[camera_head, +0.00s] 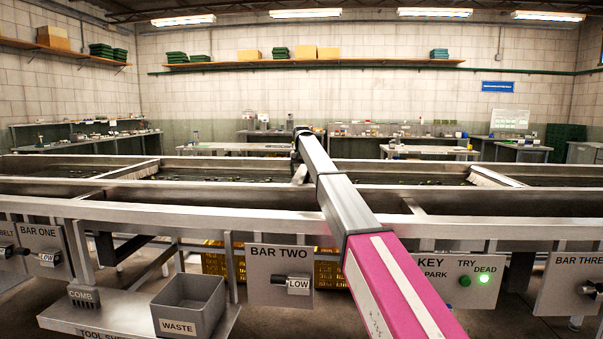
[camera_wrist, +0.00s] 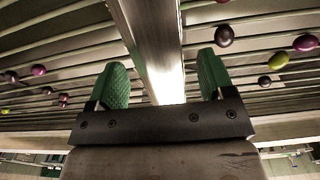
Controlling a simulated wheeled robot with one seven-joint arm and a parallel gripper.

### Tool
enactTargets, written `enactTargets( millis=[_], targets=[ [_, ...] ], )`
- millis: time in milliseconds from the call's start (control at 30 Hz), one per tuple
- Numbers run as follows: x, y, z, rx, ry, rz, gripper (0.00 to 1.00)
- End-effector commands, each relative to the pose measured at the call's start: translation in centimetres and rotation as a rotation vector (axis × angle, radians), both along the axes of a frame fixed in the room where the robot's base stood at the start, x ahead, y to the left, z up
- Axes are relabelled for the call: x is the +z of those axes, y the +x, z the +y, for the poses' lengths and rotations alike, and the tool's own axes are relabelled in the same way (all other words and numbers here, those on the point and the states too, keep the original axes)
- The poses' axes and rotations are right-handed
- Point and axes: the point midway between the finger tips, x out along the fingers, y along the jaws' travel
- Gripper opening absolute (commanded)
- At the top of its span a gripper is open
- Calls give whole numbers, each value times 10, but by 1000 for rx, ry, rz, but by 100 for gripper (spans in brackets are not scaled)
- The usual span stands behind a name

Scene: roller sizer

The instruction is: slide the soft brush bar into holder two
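My gripper (camera_wrist: 163,76) is open in the wrist view, its two green fingertips well apart. A pale metal bar or rail (camera_wrist: 152,35) runs lengthwise beyond and between the fingers; I cannot tell whether they touch it, or whether it is the brush bar or a fixed part. In the head view my pink and grey arm reaches over the machine's middle and hides much of the centre; the fingers are not visible there. The BAR TWO plate (camera_head: 280,274) hangs on the front, with a knob tagged LOW. I cannot identify the soft brush bar or holder two for certain.
Dark and purple olives (camera_wrist: 278,60) lie on the rollers. Pale crosspieces span the machine at left (camera_head: 132,170) and right (camera_head: 497,177). A WASTE bin (camera_head: 188,304) stands on the tool shelf. The key panel glows green at DEAD (camera_head: 484,279). Yellow crates are beneath.

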Motion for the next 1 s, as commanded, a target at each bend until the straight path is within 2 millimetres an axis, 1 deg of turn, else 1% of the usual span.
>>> enactTargets(
  millis=[267,367,467,567,900,1000],
  targets=[
    [0,0,0,0,0,1,74],
    [3,0,0,0,0,1,74],
    [11,1,0,0,0,1,74],
    [24,1,0,0,0,0,74],
    [87,1,0,0,0,0,74],
    [99,1,0,0,0,0,74]
  ],
)
